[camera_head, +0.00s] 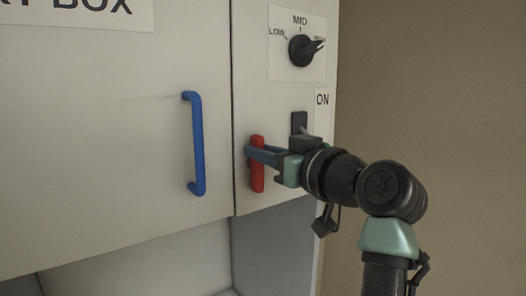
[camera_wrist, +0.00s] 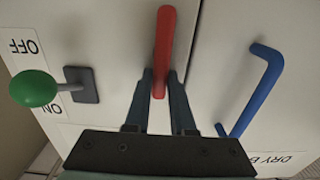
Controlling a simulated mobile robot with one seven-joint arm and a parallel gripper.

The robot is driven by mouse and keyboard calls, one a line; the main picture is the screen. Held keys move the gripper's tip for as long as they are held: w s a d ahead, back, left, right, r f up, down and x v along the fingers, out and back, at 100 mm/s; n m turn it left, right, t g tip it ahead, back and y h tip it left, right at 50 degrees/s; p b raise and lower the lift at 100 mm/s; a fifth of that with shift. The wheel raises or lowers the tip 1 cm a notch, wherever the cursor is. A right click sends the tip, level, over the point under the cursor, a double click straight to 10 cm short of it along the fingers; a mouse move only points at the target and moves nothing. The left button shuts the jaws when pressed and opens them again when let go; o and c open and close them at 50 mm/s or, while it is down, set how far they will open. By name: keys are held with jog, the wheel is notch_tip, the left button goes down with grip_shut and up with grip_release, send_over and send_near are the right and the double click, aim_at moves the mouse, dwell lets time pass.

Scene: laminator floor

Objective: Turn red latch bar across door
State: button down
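The red latch bar (camera_head: 257,180) stands upright on the narrow right-hand panel, beside the door seam, in the head view. It also shows upright in the wrist view (camera_wrist: 164,35). The far finger is hidden in the head view. The door (camera_head: 120,170) is closed, with a blue handle (camera_head: 197,145) that also shows in the wrist view (camera_wrist: 257,95).
A black rotary knob (camera_head: 303,50) sits above the latch. A switch lever with a green knob (camera_wrist: 34,88) and dark base plate (camera_wrist: 82,85) is close beside my gripper. An open recess (camera_head: 150,262) lies below the door. A bare tan wall (camera_head: 430,80) is at the right.

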jog(key=shift+m, duration=0.3)
jog(key=m+p, duration=0.1)
jog(key=m, duration=0.4)
jog(key=w+d+f+m+p, duration=0.1)
jog(key=m, duration=0.5)
jog(key=d+f+m+p, duration=0.1)
jog(key=m+p, duration=0.1)
jog(key=m, duration=0.4)
jog(key=shift+w+d+f, duration=0.1)
jog(key=shift+w, duration=0.15)
jog(key=shift+m, duration=0.3)
dwell(0.5)
jog(key=c, duration=0.8)
grip_release()
jog(key=shift+f, duration=0.15)
jog(key=shift+o, duration=0.2)
